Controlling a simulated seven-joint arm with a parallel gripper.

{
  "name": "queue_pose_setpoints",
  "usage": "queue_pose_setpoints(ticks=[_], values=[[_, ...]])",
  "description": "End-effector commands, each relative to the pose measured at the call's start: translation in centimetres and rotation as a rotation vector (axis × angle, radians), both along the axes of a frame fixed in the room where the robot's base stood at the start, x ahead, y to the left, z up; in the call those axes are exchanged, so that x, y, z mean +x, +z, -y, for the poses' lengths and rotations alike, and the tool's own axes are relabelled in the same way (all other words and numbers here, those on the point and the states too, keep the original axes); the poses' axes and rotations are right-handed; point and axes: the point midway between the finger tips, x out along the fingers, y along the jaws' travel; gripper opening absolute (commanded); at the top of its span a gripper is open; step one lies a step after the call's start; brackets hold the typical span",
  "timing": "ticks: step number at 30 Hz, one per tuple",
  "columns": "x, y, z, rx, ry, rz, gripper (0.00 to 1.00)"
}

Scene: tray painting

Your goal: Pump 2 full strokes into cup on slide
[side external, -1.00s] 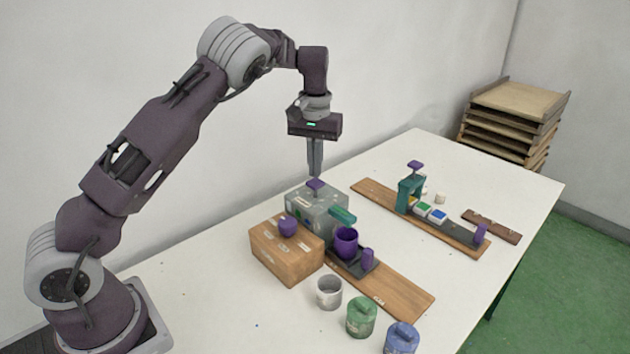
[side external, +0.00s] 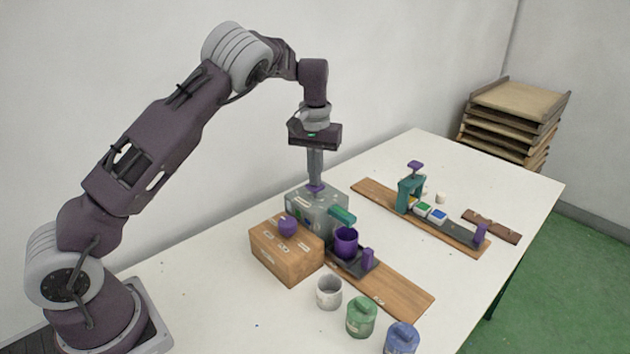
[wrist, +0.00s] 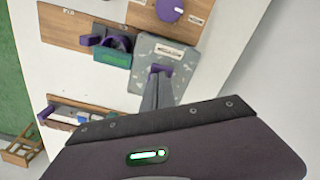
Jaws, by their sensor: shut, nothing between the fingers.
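A speckled grey pump box (side external: 325,212) stands mid-table, with a purple plunger knob (side external: 315,189) on top and a teal spout (side external: 342,215) on its side. My gripper (side external: 316,181) is shut, empty and pointing down, its tips at the knob's top and apparently touching it. The wrist view also shows the shut fingertips (wrist: 157,78) against the knob (wrist: 162,69). A purple cup (side external: 346,243) stands upright on the dark slide (side external: 356,267), close by the spout's end. The slide has a purple handle (side external: 368,259) and sits on a wooden board (side external: 405,295). The cup's contents are hidden.
A wooden box (side external: 283,255) with a purple knob stands in front of the pump. A whitish cup (side external: 329,291), a green jar (side external: 361,317) and a blue jar (side external: 402,338) line the front. A teal press (side external: 409,194) with small coloured trays stands behind, on another board.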

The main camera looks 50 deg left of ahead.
Motion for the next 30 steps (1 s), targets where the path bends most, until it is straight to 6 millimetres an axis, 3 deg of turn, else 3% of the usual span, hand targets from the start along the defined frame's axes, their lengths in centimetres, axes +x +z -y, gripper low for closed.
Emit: queue_pose_setpoints(ticks=[20,30], values=[[-0.1,-2.2,0.0,-0.001,0.0,-0.003,0.0],[0.0,-2.1,0.0,-0.001,0.0,-0.003,0.0]])
